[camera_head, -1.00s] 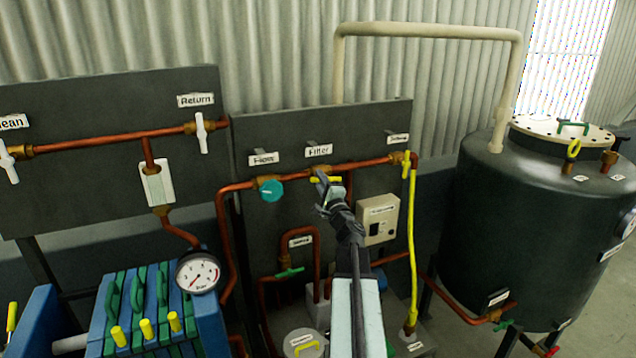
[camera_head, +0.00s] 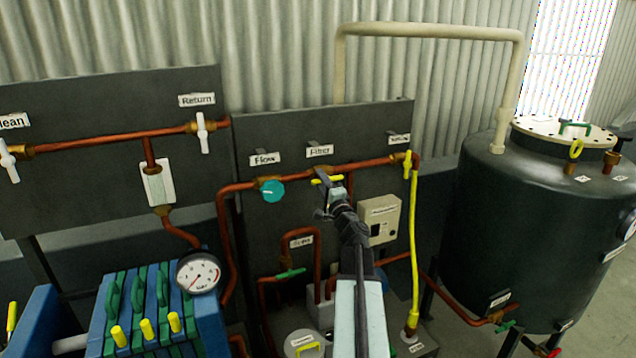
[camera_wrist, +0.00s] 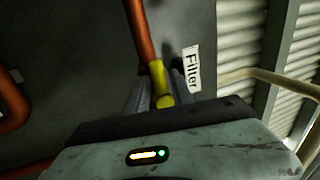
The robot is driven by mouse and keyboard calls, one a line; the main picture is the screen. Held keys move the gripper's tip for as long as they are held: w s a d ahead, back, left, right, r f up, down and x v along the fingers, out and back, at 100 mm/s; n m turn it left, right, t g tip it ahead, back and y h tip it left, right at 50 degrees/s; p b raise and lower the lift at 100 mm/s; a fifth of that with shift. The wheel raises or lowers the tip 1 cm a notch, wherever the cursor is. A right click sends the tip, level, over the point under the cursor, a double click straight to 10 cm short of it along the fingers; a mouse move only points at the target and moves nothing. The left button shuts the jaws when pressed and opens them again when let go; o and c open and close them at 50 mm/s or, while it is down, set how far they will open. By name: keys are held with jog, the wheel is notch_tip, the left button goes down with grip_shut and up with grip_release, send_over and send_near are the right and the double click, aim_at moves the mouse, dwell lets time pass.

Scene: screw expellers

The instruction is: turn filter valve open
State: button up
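The filter valve's yellow handle (camera_head: 327,181) sits on the copper pipe under the Filter label (camera_head: 320,151) in the head view. It lies roughly level, along the pipe. My gripper (camera_head: 335,193) is right at the handle and hides part of the valve. In the wrist view the yellow handle (camera_wrist: 159,84) stands between the two fingers of my gripper (camera_wrist: 157,88), one on each side. Whether the fingers press on it cannot be told. The Filter label (camera_wrist: 192,71) is just right of the fingers there.
The teal flow valve (camera_head: 271,191) is left of my gripper. The dark panel (camera_head: 260,135) stands behind, and a dark tank (camera_head: 545,240) is at the far right.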

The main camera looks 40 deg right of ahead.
dwell(0.3)
jog(key=shift+s+a+f, duration=0.15)
jog(key=shift+s, duration=0.1)
jog(key=b+v, duration=0.2)
jog(key=v, duration=0.5)
